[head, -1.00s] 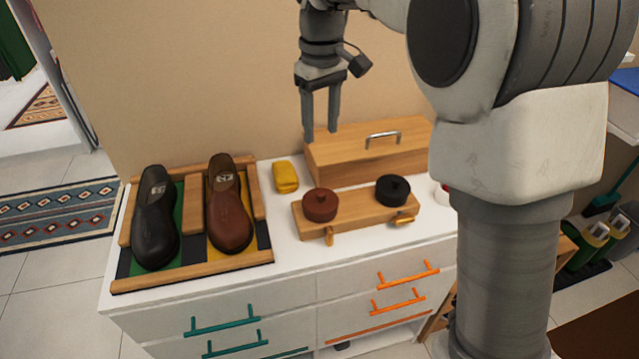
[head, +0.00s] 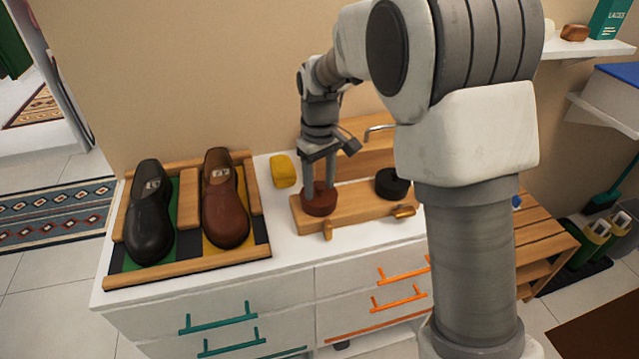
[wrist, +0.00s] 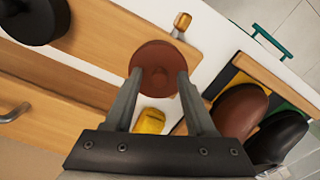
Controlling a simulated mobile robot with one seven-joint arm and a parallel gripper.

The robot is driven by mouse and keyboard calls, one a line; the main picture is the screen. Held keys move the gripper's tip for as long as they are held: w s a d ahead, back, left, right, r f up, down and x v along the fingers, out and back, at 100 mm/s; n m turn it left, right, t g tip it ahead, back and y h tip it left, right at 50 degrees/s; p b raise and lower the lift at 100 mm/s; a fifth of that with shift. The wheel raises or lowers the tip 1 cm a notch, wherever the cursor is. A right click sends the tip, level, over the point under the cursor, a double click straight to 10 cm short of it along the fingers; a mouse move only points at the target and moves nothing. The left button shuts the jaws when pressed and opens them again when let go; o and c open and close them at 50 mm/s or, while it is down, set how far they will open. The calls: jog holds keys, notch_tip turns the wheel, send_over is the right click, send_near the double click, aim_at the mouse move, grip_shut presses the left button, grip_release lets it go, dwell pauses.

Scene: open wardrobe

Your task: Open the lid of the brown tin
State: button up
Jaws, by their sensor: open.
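The brown tin (head: 320,204) stands on a low wooden stand on the white cabinet top, and its round lid faces up. It also shows in the wrist view (wrist: 158,60). My gripper (head: 319,184) points down right over the lid, its fingers open. The lid sits on the tin.
A black tin (head: 392,184) stands on the same wooden stand (head: 355,205), to the right. A wooden box (head: 350,150) with a metal handle is behind. A yellow cloth-like item (head: 283,171) and a rack with a black shoe (head: 150,215) and a brown shoe (head: 225,200) are left.

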grip_shut()
dwell(0.3)
dwell(1.2)
